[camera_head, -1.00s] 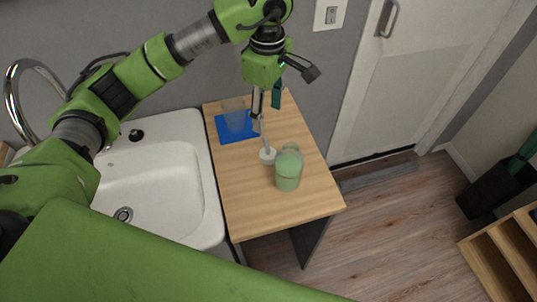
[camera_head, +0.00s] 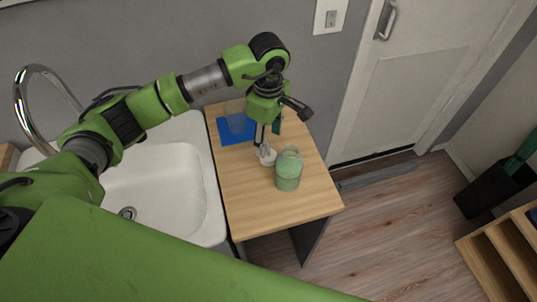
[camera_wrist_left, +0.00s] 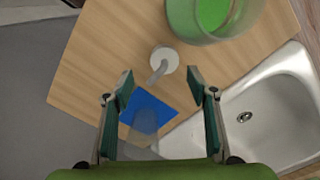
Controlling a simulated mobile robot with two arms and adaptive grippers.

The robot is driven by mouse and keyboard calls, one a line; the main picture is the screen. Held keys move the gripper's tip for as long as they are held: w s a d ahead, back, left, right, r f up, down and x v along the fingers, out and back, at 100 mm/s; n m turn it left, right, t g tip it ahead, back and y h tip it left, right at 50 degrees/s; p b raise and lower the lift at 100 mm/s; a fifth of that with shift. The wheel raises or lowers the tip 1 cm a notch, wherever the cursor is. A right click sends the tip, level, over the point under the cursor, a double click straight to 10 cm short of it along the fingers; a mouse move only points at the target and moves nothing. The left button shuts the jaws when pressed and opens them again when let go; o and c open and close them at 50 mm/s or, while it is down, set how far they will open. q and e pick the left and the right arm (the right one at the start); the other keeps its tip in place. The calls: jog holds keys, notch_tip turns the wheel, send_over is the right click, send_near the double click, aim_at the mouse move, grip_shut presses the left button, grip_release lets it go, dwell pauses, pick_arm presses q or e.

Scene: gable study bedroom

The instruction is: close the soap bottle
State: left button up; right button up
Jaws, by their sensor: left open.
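The soap bottle (camera_head: 289,172) is a clear jar with green soap, standing without a top on the wooden cabinet top; it also shows in the left wrist view (camera_wrist_left: 208,32). Its white pump top (camera_head: 267,158) stands apart on the wood, just left of the bottle; in the left wrist view the pump's round base and spout (camera_wrist_left: 164,58) lie just beyond the fingertips. My left gripper (camera_head: 264,143) points down above the pump top. Its fingers are open and empty, with the spout roughly between their tips (camera_wrist_left: 160,82). My right gripper is not in view.
A clear cup (camera_head: 237,120) stands on a blue mat (camera_head: 228,139) at the cabinet's back left. A white sink (camera_head: 175,190) adjoins on the left. The wood (camera_head: 260,205) in front of the bottle is clear. A white door (camera_head: 405,100) is at the right.

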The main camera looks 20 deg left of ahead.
aim_at(268, 154)
pick_arm(q)
jog(key=shift+s+f, duration=0.1)
jog(key=shift+f, duration=0.05)
jog(key=f+p, duration=0.2)
jog(key=f, duration=0.2)
jog(key=shift+s+d+f+p, duration=0.1)
jog(key=shift+s+f+p, duration=0.05)
jog(key=shift+s+p, duration=0.25)
jog(key=shift+f, duration=0.3)
jog(key=shift+w, duration=0.1)
jog(key=c, duration=0.9)
